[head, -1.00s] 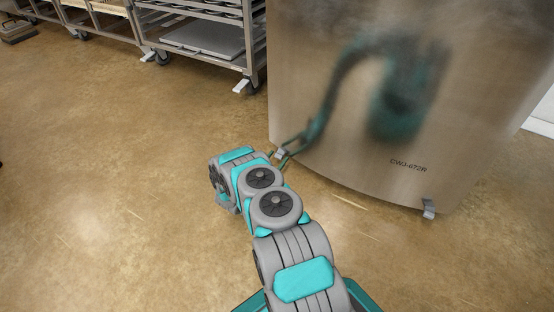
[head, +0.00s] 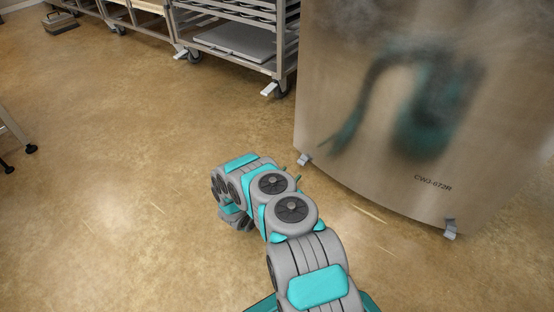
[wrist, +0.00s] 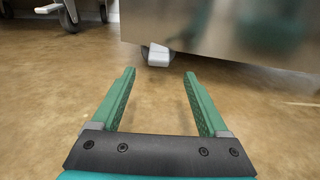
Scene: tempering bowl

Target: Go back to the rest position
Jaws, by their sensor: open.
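My gripper (wrist: 159,75) is open and empty in the wrist view, its two green fingers spread apart over bare floor. In the head view my grey and teal arm reaches forward from the bottom edge and bends, with the gripper mostly hidden behind the arm links. Small green fingertips (head: 298,181) show just past the arm, over the floor in front of the steel cabinet (head: 390,110). The cabinet also fills the upper right of the wrist view (wrist: 230,28).
A wheeled steel rack (head: 235,35) with trays stands at the back. A grey toolbox (head: 60,22) lies at the far left. A table leg with casters (head: 18,135) shows at the left edge. The cabinet's foot (wrist: 158,55) is ahead of my fingers.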

